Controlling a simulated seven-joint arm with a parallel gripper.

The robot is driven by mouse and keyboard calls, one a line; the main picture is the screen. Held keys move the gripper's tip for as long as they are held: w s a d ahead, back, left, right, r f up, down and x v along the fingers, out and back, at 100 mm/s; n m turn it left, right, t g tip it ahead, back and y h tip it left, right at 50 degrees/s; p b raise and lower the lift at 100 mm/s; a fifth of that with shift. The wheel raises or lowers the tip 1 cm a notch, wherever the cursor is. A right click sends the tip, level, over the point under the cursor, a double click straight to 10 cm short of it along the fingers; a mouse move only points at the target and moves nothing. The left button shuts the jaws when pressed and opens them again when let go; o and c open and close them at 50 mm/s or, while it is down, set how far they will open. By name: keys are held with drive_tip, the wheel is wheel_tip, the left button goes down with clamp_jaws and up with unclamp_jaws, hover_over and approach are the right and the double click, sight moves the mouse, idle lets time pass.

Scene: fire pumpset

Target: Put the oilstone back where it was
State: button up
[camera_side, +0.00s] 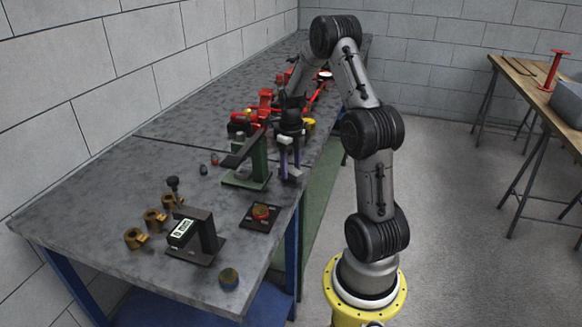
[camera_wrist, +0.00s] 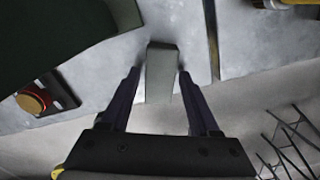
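A grey-green rectangular block, which looks like the oilstone (camera_wrist: 162,72), shows in the wrist view between the two fingers of my gripper (camera_wrist: 159,72). A narrow gap shows on its left side, and its right side is close to the right finger. I cannot tell its height above the bench. In the side view my gripper (camera_side: 290,170) points down beside the green stand (camera_side: 250,165), near the bench's front edge. The fingers are apart. The block cannot be made out clearly in the side view.
The green stand with its dark arm is close on the left. A dark plate with a red-topped brass part (camera_side: 261,213) is nearer the camera. A black bracket (camera_side: 196,236) and brass clamps (camera_side: 155,220) stand further left. Red tools (camera_side: 265,105) lie behind. The bench (camera_side: 100,200) has bare areas.

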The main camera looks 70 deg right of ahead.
sight(291, 170)
drive_tip(key=shift+o, duration=0.5)
wheel_tip(291, 170, up, 12)
drive_tip(key=w+a+r+n+t, duration=0.1)
drive_tip(key=w+a+r+n, duration=0.1)
drive_tip(key=a+r+n, duration=0.45)
drive_tip(key=s+a+r+n+t+h, duration=0.1)
drive_tip(key=s+a+n, duration=0.2)
drive_tip(key=a+n, duration=0.7)
drive_tip(key=s+a+r+n+t, duration=0.2)
drive_tip(key=a+n, duration=0.8)
drive_tip(key=n, duration=0.1)
drive_tip(key=s+a+f+n+t+y, duration=0.1)
drive_tip(key=s+a+n, duration=0.5)
drive_tip(key=n, duration=0.7)
drive_tip(key=shift+s+f+t, duration=0.3)
drive_tip(key=shift+s+f, duration=0.25)
drive_tip(key=shift+f, duration=0.1)
